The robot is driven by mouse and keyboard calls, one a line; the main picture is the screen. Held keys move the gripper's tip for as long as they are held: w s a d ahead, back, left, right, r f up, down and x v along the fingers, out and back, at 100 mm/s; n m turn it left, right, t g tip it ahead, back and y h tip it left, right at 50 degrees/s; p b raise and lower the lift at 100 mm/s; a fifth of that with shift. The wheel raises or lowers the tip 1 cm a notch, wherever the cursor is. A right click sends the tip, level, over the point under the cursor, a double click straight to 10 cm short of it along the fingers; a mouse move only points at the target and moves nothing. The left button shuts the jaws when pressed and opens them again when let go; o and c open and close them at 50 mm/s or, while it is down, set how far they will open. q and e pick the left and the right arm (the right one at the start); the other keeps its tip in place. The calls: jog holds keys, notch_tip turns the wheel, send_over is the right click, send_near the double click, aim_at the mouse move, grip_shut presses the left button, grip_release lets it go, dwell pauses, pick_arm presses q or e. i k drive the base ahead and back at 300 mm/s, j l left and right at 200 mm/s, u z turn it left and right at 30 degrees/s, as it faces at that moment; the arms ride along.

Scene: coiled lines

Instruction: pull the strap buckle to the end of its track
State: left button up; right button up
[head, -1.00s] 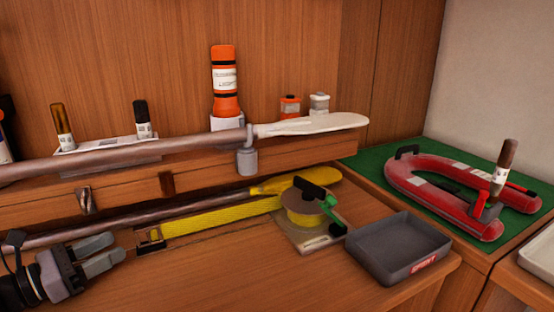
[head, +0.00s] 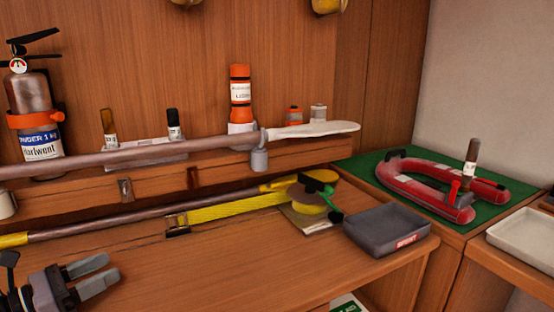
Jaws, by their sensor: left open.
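The strap buckle (head: 177,225) is a small dark metal frame at the left end of a yellow strap (head: 235,206) on the wooden bench. The strap runs right to a yellow reel (head: 308,203) with a black and green handle on a pale base plate. My left gripper (head: 108,273) is open and empty at the lower left. It is nearer to me than the buckle and to its left, clear of it. I cannot make out the track's ends. My right gripper is not in view.
A grey tray (head: 388,230) stands right of the reel. A long pole (head: 120,222) lies behind the strap, and a white-bladed oar (head: 315,129) rests on the ledge above. A fire extinguisher (head: 34,105) stands at the back left. The bench front is clear.

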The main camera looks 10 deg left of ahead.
aim_at(182, 226)
jog(key=k, duration=1.05)
